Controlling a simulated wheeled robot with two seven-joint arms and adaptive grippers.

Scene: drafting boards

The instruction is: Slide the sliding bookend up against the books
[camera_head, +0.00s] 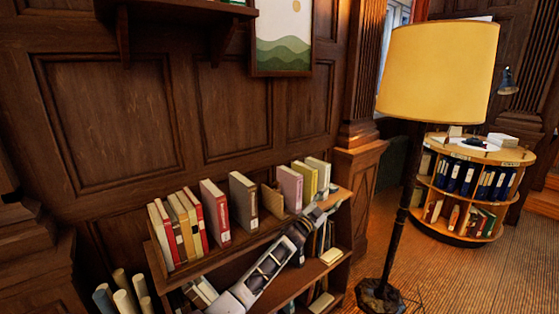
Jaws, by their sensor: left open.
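A row of books (187,222) stands upright on the top of a wooden bookcase (232,243). Thin cream, tan and red books are at the left, with a red book (216,212) and a dark brown book (243,201) standing apart to their right. A small tan wooden piece (272,201), which looks like the sliding bookend, stands between the dark brown book and a group of pink, yellow and white books (304,186). My left gripper (323,205) is open at the right end of the bookcase top, in front of that group. Its contact with anything is unclear. My right gripper is not in view.
A floor lamp (438,72) with a yellow shade stands right of the bookcase. A round book stand (464,190) is behind it. Rolled papers (123,290) are at the lower left. A shelf (180,10) and a picture (283,38) hang above.

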